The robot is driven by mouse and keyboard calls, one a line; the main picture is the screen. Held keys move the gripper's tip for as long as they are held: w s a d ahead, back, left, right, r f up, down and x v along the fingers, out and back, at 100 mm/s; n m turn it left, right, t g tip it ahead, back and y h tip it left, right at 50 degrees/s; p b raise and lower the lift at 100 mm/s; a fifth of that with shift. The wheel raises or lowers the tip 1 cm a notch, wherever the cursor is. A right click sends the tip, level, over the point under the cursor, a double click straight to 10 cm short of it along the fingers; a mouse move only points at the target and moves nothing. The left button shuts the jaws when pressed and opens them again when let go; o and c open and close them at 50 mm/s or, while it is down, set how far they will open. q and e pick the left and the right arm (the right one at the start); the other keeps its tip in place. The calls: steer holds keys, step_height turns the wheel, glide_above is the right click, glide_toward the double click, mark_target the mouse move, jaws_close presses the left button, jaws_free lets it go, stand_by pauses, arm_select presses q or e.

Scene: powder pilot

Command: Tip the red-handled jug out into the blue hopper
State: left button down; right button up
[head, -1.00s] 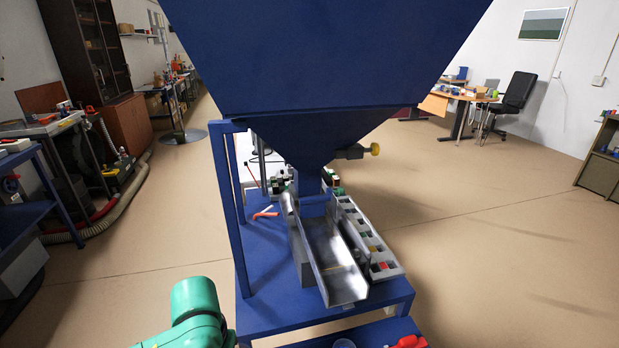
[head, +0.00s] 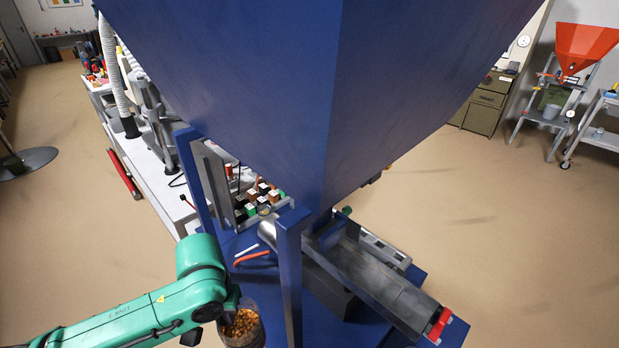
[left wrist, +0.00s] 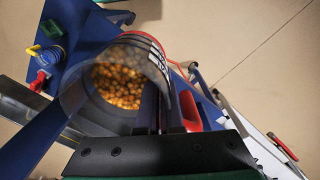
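The blue hopper (head: 250,70) fills the top middle of the head view, and its upper opening is out of sight. My left gripper (head: 228,312) is low in the head view, left of a blue post and below the hopper body. Beside it is the clear jug (head: 246,332), holding orange-brown granules. In the left wrist view, the jug (left wrist: 105,98) is seen from above, with granules inside and scale marks on its wall. Its red handle (left wrist: 189,108) shows at the fingers of the left gripper (left wrist: 161,112), which appear closed on it. My right gripper is not in view.
A metal chute (head: 375,285) with a red piece (head: 438,325) at its end sits on the blue stand (head: 455,335). Blue posts (head: 290,280) rise near the jug. A white bench (head: 150,175) stands behind on the left. Open floor lies at right.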

arm_select(q)
step_height(320, 180, up, 13)
steer(key=d+p, duration=0.1)
steer(key=p, duration=0.7)
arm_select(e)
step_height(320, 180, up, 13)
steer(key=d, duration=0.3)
arm_select(q)
step_height(320, 180, down, 14)
steer(key=b, duration=1.3)
steer(key=shift+r, duration=0.25)
steer(key=shift+w+a+r+p, duration=0.1)
steer(key=shift+r+p, duration=0.15)
steer(key=shift+p, duration=0.05)
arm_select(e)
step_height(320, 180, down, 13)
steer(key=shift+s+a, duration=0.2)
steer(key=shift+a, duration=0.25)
arm_select(q)
steer(key=shift+r, duration=0.1)
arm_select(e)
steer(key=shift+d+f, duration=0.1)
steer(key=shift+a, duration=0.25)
